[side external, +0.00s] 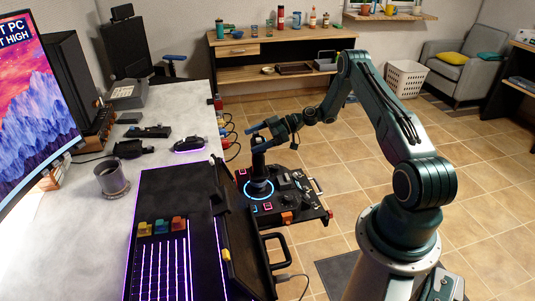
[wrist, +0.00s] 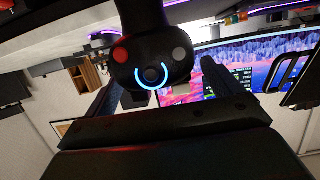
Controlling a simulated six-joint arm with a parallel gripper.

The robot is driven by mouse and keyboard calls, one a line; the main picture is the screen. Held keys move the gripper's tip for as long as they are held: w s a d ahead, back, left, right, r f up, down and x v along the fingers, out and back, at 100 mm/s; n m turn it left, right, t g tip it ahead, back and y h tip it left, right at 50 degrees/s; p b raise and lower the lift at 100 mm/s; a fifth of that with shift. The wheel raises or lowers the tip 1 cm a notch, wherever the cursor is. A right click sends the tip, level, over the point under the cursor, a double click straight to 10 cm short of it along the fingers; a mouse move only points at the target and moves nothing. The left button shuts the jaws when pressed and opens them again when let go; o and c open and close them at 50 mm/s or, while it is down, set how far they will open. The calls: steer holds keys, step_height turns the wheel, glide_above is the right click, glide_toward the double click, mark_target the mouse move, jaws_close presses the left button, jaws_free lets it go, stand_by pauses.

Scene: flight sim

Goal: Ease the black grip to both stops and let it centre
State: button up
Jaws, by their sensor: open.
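The black grip (side external: 258,162) stands about upright on its black control panel (side external: 300,212), with a glowing blue ring at its foot. In the wrist view the head of the black grip (wrist: 152,55) fills the upper middle, with a red button, a pale button and a lit blue arc. My gripper (side external: 264,134) is at the top of the grip. In the wrist view its two dark fingers lie on either side of the head, apart. Whether a finger touches the grip cannot be told.
A desk with a monitor (side external: 35,100), a grey mug (side external: 112,178) and a black panel of coloured levers (side external: 162,226) lies to the left. A black case-like panel with a handle (side external: 275,250) stands close beside the control panel. Open tiled floor lies to the right.

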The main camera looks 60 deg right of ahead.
steer(key=shift+w+a+f, duration=0.15)
steer(key=shift+w+a, duration=0.2)
steer(key=shift+a, duration=0.05)
